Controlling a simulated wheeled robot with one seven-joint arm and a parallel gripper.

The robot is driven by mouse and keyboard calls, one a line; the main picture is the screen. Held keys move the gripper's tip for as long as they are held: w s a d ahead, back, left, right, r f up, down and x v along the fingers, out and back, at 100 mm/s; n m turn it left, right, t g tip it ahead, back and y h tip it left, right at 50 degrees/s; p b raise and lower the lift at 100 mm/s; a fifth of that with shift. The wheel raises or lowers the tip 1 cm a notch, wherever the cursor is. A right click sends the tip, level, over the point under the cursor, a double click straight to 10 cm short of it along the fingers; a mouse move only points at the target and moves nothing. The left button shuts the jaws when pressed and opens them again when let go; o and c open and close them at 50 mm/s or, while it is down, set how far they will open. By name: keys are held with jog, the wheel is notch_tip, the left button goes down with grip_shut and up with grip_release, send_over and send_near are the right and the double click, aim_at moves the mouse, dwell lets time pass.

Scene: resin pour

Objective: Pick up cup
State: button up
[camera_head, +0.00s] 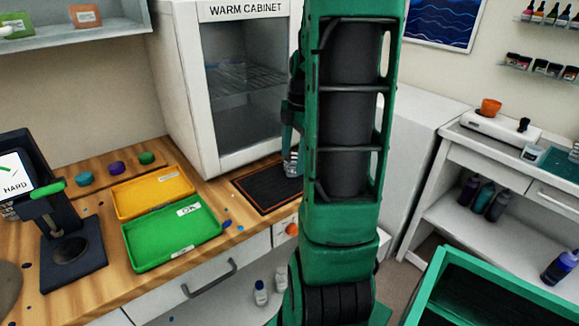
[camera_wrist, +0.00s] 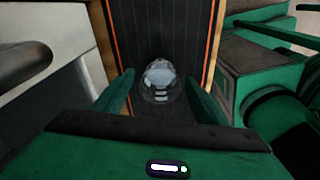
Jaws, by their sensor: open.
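A clear, see-through cup (camera_wrist: 160,82) stands on a black mat with orange edge lines (camera_wrist: 128,30). In the head view the cup (camera_head: 291,164) shows at the right part of the mat (camera_head: 262,190), partly hidden by my arm. My gripper (camera_wrist: 160,78) is open, with one green finger on each side of the cup in the wrist view. I cannot tell whether the fingers touch it. In the head view my gripper (camera_head: 293,138) is mostly hidden behind my arm, above the mat.
The warm cabinet (camera_head: 245,85) stands close behind the mat. A yellow tray (camera_head: 153,193) and a green tray (camera_head: 172,232) lie to the left, beside a black press-like stand (camera_head: 68,245).

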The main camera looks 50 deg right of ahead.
jog(key=shift+f, duration=0.8)
jog(key=shift+w, duration=0.1)
jog(key=c, duration=1.2)
